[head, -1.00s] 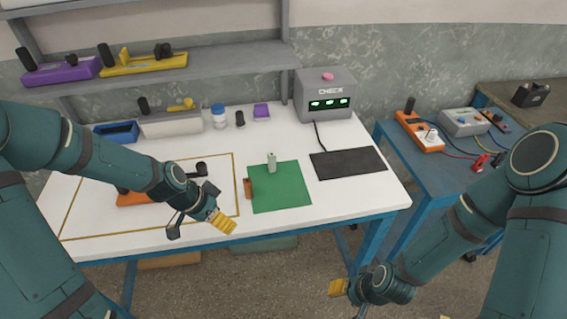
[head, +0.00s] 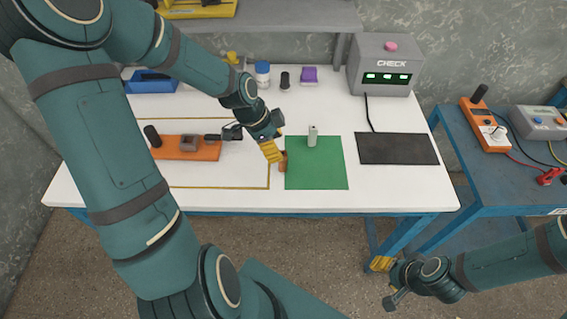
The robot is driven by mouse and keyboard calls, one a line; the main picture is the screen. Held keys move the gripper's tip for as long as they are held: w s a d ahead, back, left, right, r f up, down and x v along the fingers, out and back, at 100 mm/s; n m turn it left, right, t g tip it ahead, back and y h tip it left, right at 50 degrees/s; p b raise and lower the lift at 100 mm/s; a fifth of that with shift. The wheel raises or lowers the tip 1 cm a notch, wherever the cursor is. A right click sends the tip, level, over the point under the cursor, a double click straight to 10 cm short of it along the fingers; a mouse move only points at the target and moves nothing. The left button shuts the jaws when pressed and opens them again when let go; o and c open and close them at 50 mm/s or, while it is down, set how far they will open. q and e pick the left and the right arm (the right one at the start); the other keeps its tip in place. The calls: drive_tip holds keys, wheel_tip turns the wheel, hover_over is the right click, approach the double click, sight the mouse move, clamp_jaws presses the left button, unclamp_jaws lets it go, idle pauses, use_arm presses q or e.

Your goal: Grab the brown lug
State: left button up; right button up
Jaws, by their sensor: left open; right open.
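The brown lug (head: 284,163) is a small upright block on the white table, at the left edge of the green mat (head: 318,172). My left gripper (head: 271,150) is open, with its yellow fingertip right beside the lug and covering part of it. I cannot tell whether they touch. My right gripper (head: 385,282) is open and empty, low in front of the table and far from the lug.
A small grey block (head: 312,136) stands on the green mat. An orange fixture (head: 190,150) lies to the left inside a yellow outline. A black pad (head: 397,149) and the CHECK box (head: 385,66) are to the right. The table's front right is clear.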

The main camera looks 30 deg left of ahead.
sight(285, 158)
use_arm(q)
drive_tip(key=shift+d+b+x, duration=0.1)
drive_tip(key=shift+b+x, duration=0.5)
drive_tip(key=shift+x, duration=1)
drive_tip(key=shift+d+b+x, duration=0.15)
drive_tip(key=shift+b+x, duration=0.45)
drive_tip(key=shift+x, duration=0.95)
drive_tip(key=shift+r, duration=0.1)
clamp_jaws()
